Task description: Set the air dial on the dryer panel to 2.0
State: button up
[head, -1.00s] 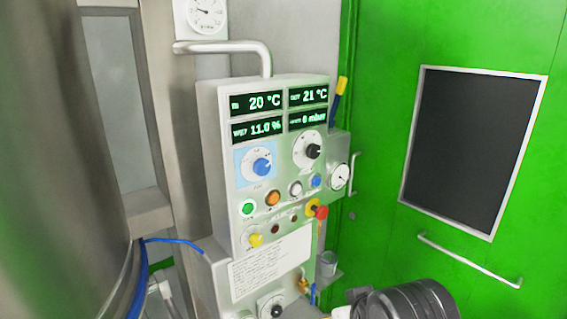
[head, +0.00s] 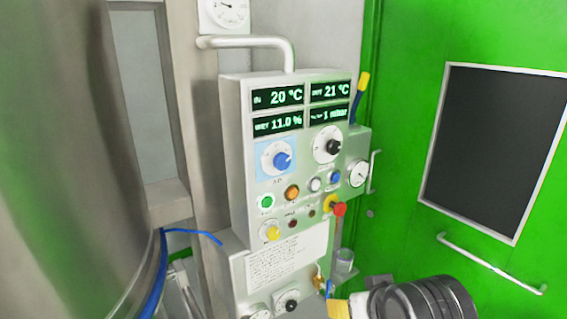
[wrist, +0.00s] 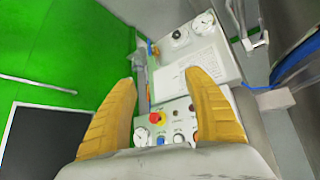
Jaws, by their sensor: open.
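The dryer panel (head: 236,150) is a pale box in the middle of the head view. Its blue dial (head: 283,160) sits on a light-blue plate at the left, under the displays; its scale is too small to read. A black dial (head: 333,147) on a white disc is to its right. My gripper (wrist: 162,78) has two yellow fingers spread wide with nothing between them. In the wrist view the panel's lower part shows upside down beyond and between the fingers. The blue dial is not visible there.
A red stop button (head: 339,209) and a gauge (head: 358,173) stick out at the panel's right. A bent pipe (head: 245,42) rises above it. A steel vessel (head: 60,150) fills the left; a green door (head: 410,120) with a handle (head: 490,262) is at the right.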

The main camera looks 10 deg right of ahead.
aim_at(284, 164)
jog(key=w+d+r+m+t+h, duration=0.1)
jog(key=w+d+r+t, duration=0.1)
jog(key=w+r+t, duration=0.55)
jog(key=w+d+r+m+t+h, duration=0.1)
jog(key=w+d+r+t, duration=0.3)
jog(key=w, duration=0.6)
jog(key=w+a+r+n+y, duration=0.1)
jog(key=a+r+n+y, duration=0.2)
jog(key=a+n+y, duration=0.8)
jog(key=w+a+r+m, duration=0.1)
jog(key=w, duration=0.1)
jog(key=w+a+r+y, duration=0.1)
jog(key=w+a, duration=0.1)
jog(key=w, duration=0.1)
jog(key=w+a+r+m+b, duration=0.1)
jog(key=w+a+r, duration=0.1)
jog(key=w, duration=0.1)
jog(key=shift+w+m+t+y, duration=0.2)
jog(key=shift+m+t+y, duration=0.1)
jog(key=shift+y, duration=0.1)
jog(key=c, duration=1.2)
